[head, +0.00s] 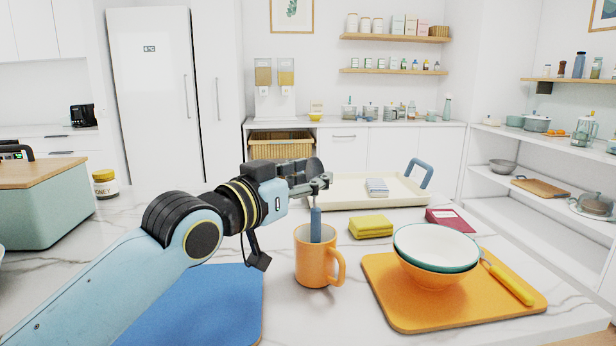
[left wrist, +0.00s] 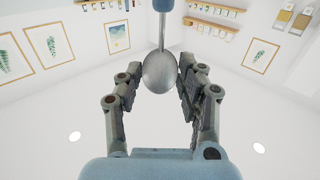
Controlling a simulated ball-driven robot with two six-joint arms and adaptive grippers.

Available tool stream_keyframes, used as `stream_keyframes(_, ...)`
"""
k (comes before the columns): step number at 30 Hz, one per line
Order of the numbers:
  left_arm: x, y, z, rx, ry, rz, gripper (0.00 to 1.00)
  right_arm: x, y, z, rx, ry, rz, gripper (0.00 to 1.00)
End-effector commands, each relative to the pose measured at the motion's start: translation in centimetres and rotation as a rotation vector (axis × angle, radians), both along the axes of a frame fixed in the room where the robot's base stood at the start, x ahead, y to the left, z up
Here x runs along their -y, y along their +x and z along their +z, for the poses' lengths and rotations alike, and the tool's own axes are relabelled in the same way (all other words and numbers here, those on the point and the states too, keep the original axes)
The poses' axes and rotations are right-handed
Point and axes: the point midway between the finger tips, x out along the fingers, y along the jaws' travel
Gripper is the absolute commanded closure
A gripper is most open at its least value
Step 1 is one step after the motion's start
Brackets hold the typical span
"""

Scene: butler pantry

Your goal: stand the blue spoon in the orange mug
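The orange mug (head: 318,262) stands upright on the marble counter, its handle to the right. The blue spoon (head: 315,226) is upright above it, blue handle down and reaching into the mug's opening; the handle's lower end is hidden inside. My left gripper (head: 322,184) is over the mug, at the spoon's upper end. My right gripper is not in view.
Right of the mug, an orange board (head: 400,312) carries stacked bowls (head: 437,248) and a yellow-handled utensil (head: 508,280). A yellow folded cloth (head: 370,227) and cream tray (head: 350,203) lie behind. A blue mat (head: 215,310) lies to the left, partly under my arm.

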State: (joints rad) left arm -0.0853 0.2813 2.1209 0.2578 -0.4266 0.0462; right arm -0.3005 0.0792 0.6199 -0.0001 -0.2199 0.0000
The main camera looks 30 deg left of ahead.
Motion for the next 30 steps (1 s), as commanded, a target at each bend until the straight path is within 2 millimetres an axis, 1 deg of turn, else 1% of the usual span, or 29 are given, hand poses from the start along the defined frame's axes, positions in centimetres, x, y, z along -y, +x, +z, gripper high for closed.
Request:
stream_keyframes(1, 0.0, 0.0, 0.0, 0.000, 0.000, 0.000, 0.55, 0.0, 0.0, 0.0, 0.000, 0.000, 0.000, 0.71)
stream_keyframes(5, 0.0, 0.0, 0.0, 0.000, 0.000, 0.000, 0.38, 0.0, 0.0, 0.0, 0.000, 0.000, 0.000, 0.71)
stream_keyframes(6, 0.0, 0.0, 0.0, 0.000, 0.000, 0.000, 0.36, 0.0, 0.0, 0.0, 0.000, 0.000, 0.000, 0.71)
stream_keyframes(14, 0.0, -0.1, 0.0, -0.001, 0.001, 0.000, 0.36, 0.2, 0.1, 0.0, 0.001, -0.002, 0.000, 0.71)
stream_keyframes(17, -0.2, -0.8, -0.1, -0.003, 0.001, 0.000, 0.36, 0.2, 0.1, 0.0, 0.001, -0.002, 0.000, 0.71)
stream_keyframes(20, -0.4, -2.4, -0.2, -0.004, 0.005, 0.000, 0.36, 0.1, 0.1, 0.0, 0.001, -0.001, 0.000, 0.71)
stream_keyframes(25, -0.8, -6.6, -0.2, -0.006, 0.010, -0.005, 0.36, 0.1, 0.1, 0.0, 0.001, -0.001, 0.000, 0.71)
stream_keyframes(30, -1.2, -9.4, -0.1, -0.003, 0.008, -0.005, 0.36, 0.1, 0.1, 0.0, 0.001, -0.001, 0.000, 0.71)
